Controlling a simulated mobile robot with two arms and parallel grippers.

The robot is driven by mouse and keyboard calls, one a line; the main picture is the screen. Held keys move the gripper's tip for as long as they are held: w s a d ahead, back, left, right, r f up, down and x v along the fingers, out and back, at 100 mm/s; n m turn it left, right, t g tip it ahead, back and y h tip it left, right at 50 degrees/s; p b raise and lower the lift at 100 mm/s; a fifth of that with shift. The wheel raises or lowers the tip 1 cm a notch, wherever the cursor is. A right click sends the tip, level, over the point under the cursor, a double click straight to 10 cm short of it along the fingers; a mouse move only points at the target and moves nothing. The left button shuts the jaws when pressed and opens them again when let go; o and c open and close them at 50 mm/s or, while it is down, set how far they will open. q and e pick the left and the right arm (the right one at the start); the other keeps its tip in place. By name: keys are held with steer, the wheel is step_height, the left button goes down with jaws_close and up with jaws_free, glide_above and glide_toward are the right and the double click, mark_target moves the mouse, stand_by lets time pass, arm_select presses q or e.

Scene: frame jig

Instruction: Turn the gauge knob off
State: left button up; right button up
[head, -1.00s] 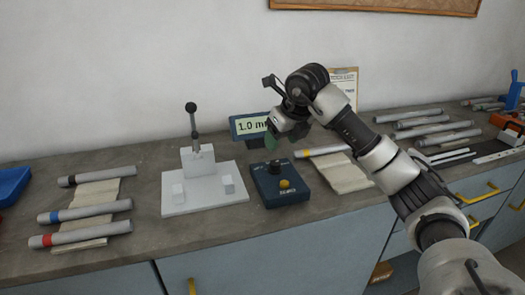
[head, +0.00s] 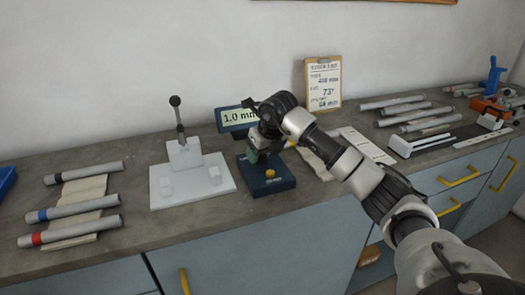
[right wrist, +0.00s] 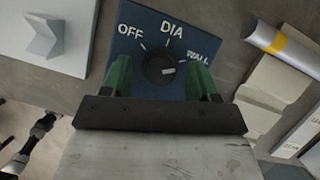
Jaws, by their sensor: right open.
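The dark blue gauge box (head: 285,183) stands on the bench, and its display (head: 238,117) behind it reads 1.0 mm. In the right wrist view, the round black knob (right wrist: 158,66) sits among the labels OFF, DIA and WALL. Its white mark points right, toward the WALL side. My right gripper (head: 254,156) is over the gauge box and hides the knob in the head view. Its green fingers (right wrist: 161,82) are open, one on each side of the knob and apart from it.
A white jig plate (head: 222,187) with a lever stands left of the gauge. A yellow button (head: 270,173) is on the box's front. Grey tubes (head: 85,172) lie at the left, and more lie at the right. A clipboard (head: 322,85) leans on the wall.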

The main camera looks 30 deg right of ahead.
steer(key=shift+c, duration=1.7)
steer(key=c, duration=0.6)
arm_select(q)
steer(key=shift+s, duration=0.7)
